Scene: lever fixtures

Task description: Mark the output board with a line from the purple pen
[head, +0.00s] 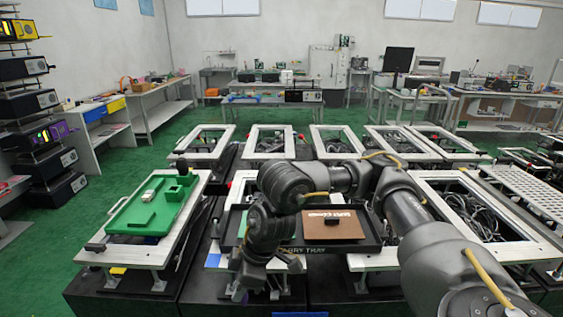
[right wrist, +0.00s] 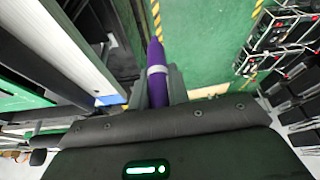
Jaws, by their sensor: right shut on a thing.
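My right gripper (head: 256,289) hangs low in front of the carry tray (head: 370,252) in the head view. In the right wrist view the right gripper (right wrist: 157,88) is shut on the purple pen (right wrist: 157,57), which has a pale band around it and points away from the palm. In the head view a small purple bit of the pen (head: 240,294) shows beside the fingers. My left gripper is not in view.
A framed table (head: 107,259) at left bears a green panel (head: 135,222) with raised green blocks. Several framed tables with dark cables stand behind and to the right. My right arm hides part of the tray. Green floor is free at far left.

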